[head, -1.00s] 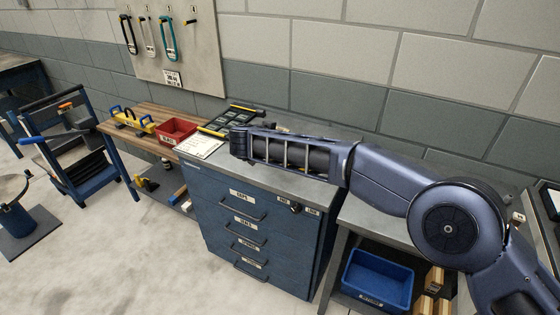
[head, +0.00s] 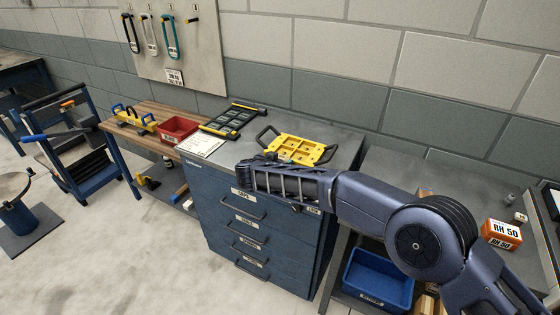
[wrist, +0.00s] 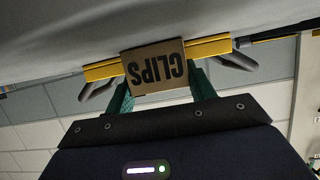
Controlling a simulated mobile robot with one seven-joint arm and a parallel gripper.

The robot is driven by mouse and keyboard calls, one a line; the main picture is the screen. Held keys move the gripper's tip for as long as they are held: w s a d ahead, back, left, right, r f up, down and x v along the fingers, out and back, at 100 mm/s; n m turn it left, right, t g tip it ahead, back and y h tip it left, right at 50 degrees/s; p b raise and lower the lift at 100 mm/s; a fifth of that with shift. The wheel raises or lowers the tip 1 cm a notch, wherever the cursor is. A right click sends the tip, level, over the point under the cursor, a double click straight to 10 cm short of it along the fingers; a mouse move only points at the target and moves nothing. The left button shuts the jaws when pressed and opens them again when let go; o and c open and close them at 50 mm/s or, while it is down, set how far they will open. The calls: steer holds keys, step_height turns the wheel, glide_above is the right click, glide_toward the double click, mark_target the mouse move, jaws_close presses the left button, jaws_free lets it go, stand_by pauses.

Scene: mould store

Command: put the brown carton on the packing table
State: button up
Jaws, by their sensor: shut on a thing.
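The brown carton (wrist: 150,82), marked CLIPS, shows upside down in the wrist view. My gripper (wrist: 161,88) is shut on it, with one green finger on each side. In the head view the end of my gripper (head: 246,178) is over the front of the blue drawer cabinet (head: 225,215). I cannot make out the carton there. No label tells me which surface is the packing table; a wooden-topped bench (head: 148,97) stands left of the cabinet and a grey bench (head: 375,170) right of it.
The wooden bench holds a red bin (head: 178,129) and a yellow tool (head: 133,118). An orange box (head: 501,234) stands at right.

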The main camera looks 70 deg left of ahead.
steer(key=o, duration=1)
steer(key=shift+o, duration=0.2)
steer(key=shift+r, duration=0.1)
steer(key=shift+s+d+r, duration=0.15)
steer(key=shift+s+d, duration=0.05)
steer(key=shift+s, duration=0.05)
steer(key=v, duration=1.1)
steer(key=shift+d, duration=0.2)
steer(key=shift+s, duration=0.15)
